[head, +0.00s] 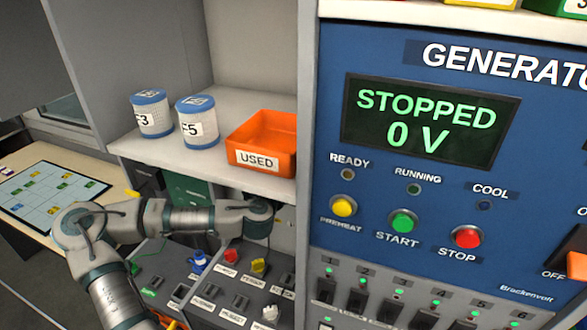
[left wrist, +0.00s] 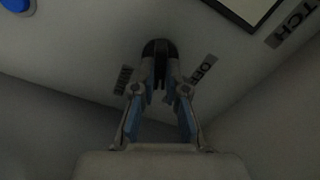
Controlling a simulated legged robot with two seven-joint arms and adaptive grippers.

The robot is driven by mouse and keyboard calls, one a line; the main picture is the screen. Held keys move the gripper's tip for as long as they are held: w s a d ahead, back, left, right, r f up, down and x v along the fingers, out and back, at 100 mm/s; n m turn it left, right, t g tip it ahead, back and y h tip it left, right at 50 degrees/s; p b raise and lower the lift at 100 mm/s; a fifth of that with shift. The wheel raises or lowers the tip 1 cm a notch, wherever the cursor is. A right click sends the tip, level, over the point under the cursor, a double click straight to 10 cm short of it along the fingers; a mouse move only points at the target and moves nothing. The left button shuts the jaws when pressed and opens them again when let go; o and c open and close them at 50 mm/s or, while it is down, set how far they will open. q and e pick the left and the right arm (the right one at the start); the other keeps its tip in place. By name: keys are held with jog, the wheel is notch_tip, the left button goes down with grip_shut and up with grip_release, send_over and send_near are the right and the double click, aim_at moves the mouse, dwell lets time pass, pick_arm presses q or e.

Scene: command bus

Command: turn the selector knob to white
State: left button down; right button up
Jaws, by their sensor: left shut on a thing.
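In the left wrist view a dark selector knob (left wrist: 160,48) sits on a pale, dim panel, between two small labels. The label right of it (left wrist: 205,68) seems to read OFF; the label left of it (left wrist: 123,80) is too blurred to read surely. My left gripper (left wrist: 161,82) is shut on the knob, with a finger on each side. Which label the knob points to I cannot tell. In the head view my left arm reaches in under the shelf, and its gripper and the knob are hidden. My right gripper is in neither view.
A shelf (head: 147,153) with two blue-lidded canisters and an orange USED bin (head: 262,142) is above my left arm. A console (head: 205,290) with switches is below it. The generator panel (head: 430,205) stands at right. A blue button (left wrist: 17,5) shows in the wrist view.

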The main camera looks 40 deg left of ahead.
pick_arm(q)
jog(key=m, duration=0.3)
jog(key=f+m+b, duration=0.1)
jog(key=m, duration=0.3)
jog(key=m+b, duration=0.1)
jog(key=m, duration=0.3)
jog(key=shift+d+f, duration=0.15)
jog(key=shift+f, duration=0.15)
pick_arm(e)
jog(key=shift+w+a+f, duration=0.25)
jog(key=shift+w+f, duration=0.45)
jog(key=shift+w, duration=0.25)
pick_arm(q)
jog(key=c, duration=1.2)
grip_release()
jog(key=shift+r, duration=0.2)
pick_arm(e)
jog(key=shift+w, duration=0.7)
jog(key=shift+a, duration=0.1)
